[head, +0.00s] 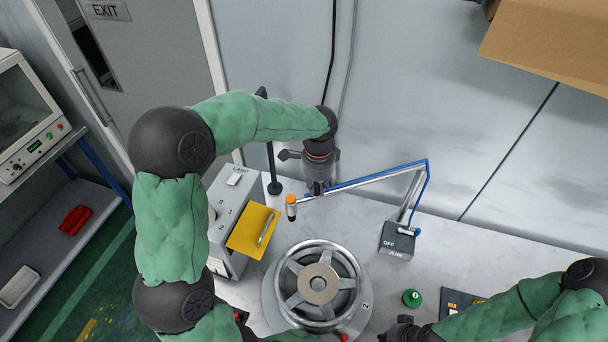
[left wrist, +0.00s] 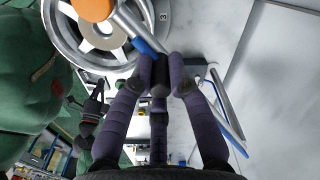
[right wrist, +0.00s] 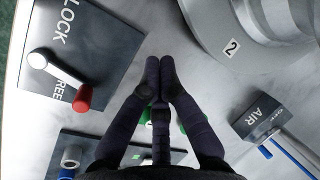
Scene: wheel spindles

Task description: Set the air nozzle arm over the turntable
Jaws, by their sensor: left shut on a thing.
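The air nozzle arm (head: 365,178) is a jointed metal bar with a blue hose, rising from a grey AIR box (head: 397,238) marked OFF. Its orange-topped nozzle (head: 291,203) hangs at the left end, beyond the far rim of the turntable in the head view. My left gripper (head: 318,187) is shut on the bar near the nozzle; the left wrist view shows its fingers around the bar (left wrist: 148,45). The turntable (head: 272,305) carries a spoked silver wheel (head: 318,284). My right gripper (right wrist: 162,68) has its fingertips together, empty, above the table near a green button (head: 412,298).
A grey control box (head: 222,228) with a yellow card (head: 253,230) stands left of the turntable. A lever panel with a red knob (right wrist: 82,98) shows in the right wrist view. A dark post (head: 273,170) stands behind the control box. The wall closes off the back.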

